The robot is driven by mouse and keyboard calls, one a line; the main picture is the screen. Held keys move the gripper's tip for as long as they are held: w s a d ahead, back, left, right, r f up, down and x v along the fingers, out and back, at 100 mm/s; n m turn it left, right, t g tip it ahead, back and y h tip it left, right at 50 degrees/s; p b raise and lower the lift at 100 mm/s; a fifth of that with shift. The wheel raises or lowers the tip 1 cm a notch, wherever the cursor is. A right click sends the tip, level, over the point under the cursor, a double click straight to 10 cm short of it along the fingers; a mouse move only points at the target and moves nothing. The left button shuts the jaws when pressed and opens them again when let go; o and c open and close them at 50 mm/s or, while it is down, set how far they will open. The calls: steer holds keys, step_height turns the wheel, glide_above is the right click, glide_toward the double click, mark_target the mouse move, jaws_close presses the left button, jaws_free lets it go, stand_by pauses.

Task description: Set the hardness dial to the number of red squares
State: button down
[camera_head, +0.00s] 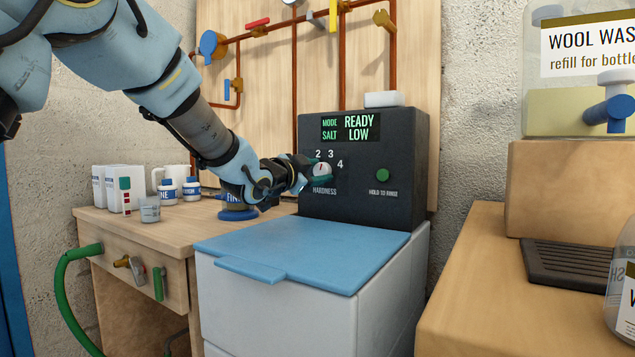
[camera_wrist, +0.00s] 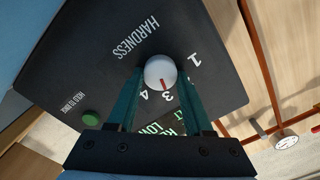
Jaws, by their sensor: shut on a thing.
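The white hardness dial (camera_head: 320,171) is on the dark control panel (camera_head: 400,150), with numerals around it. In the wrist view the dial (camera_wrist: 158,70) sits between my fingertips, and its red pointer line points toward the 3. The 1, 3 and 4 show there; the 2 is hidden behind a finger. My gripper (camera_head: 312,172) is shut on the dial, one teal finger on each side, as the wrist view also shows (camera_wrist: 160,80). A white strip (camera_head: 125,192) with a green square and small reddish marks stands on the wooden bench; its marks are too small to count.
The display (camera_head: 350,127) reads MODE READY, SALT LOW. A green button (camera_head: 383,175) is right of the dial. A blue lid (camera_head: 300,250) lies below the panel. A clear beaker (camera_head: 150,210) and bottles stand on the bench (camera_head: 185,232). A wooden counter is at right.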

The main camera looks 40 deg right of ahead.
steer(key=shift+m+b, duration=0.35)
steer(key=shift+m, duration=0.15)
steer(key=shift+c, duration=1.5)
jaws_free()
steer(key=v, duration=1.1)
steer(key=shift+p, duration=0.3)
